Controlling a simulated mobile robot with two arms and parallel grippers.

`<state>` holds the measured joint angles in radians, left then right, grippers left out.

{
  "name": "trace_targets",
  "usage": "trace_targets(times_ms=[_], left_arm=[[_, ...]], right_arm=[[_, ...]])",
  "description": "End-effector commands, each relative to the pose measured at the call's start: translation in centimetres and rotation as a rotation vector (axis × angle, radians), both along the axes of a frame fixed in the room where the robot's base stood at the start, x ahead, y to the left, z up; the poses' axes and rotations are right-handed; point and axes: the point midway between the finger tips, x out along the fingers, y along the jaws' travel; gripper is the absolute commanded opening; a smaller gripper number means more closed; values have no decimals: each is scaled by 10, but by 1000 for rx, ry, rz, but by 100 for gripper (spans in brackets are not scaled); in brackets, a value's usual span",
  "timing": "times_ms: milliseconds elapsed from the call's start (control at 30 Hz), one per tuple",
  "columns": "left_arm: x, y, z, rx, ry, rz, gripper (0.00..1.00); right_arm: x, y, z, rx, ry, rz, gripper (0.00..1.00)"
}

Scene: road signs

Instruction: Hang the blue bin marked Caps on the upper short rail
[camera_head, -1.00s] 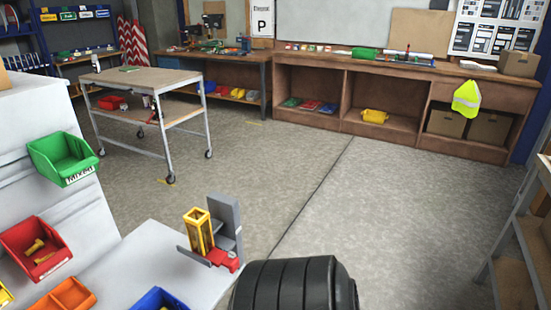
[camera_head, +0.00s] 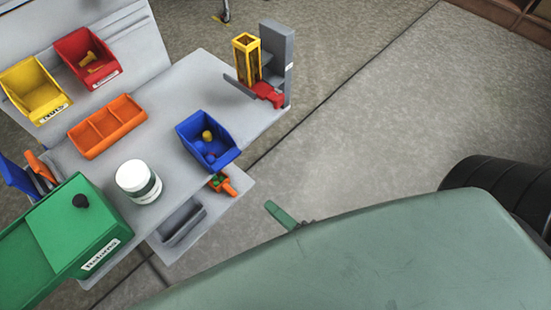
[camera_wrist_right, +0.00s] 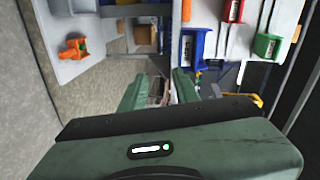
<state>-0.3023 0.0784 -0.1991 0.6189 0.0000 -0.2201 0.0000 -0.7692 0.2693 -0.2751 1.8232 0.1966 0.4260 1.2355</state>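A blue bin (camera_head: 208,140) stands on the grey bench top near its front edge, open side up, with a yellow piece and a small reddish piece inside. Its label is not readable. A blue bin with a white label (camera_wrist_right: 196,48) also shows in the right wrist view, beyond the fingers. My right gripper (camera_wrist_right: 158,82) is open and empty, its green fingers apart. In the head view one green finger (camera_head: 281,214) shows below and right of the bin, apart from it. The upper short rail cannot be made out. My left gripper is not in view.
A red bin (camera_head: 86,58) and a yellow bin (camera_head: 34,90) hang on the panel. An orange divided tray (camera_head: 107,127), a white jar (camera_head: 138,182), a green box (camera_head: 65,240) and a yellow-and-red fixture (camera_head: 258,75) crowd the bench.

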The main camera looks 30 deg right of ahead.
Motion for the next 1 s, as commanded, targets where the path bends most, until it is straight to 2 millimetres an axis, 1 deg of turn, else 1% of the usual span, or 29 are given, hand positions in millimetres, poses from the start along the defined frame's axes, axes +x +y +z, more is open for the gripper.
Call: trace_targets(times_ms=[33,100,200,233,367,800,1000], left_arm=[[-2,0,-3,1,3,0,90],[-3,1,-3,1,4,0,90],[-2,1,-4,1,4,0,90],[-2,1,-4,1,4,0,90],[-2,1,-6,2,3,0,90],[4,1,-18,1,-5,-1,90],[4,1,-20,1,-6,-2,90]], right_arm=[[0,2,19,64,-27,-5,31],[1,4,39,132,-56,-10,31],[3,5,55,186,-79,-13,31],[4,5,57,194,-81,-13,31],[13,8,58,200,-84,-14,31],[71,26,57,196,-84,-13,31],[84,31,58,195,-82,-13,31]])
